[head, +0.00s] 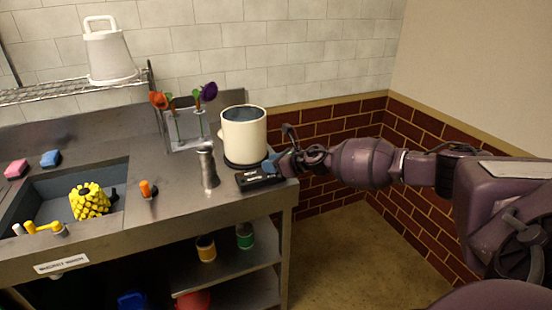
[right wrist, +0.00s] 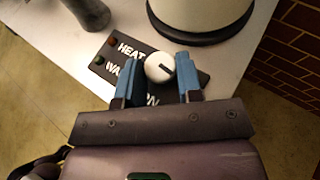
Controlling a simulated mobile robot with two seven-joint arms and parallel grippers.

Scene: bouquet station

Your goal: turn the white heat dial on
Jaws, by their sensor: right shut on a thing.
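The white heat dial (right wrist: 160,67) sits on a black control panel (right wrist: 195,84) with white lettering, of which "HEAT" and "ON" are legible. A short dark mark shows on the dial's face, towards its right side. My right gripper (right wrist: 160,76) has its blue fingers on either side of the dial, shut on it. In the head view the panel (head: 250,182) lies at the counter's right front corner, with my right gripper (head: 274,167) over its right end. The dial is hidden there behind the fingers. My left gripper is out of view.
A cream pot (head: 243,138) stands on a dark base just behind the panel. A metal cylinder (head: 207,168) stands to the left. Flowers in a clear holder (head: 186,130) are behind. The counter ends right of the panel.

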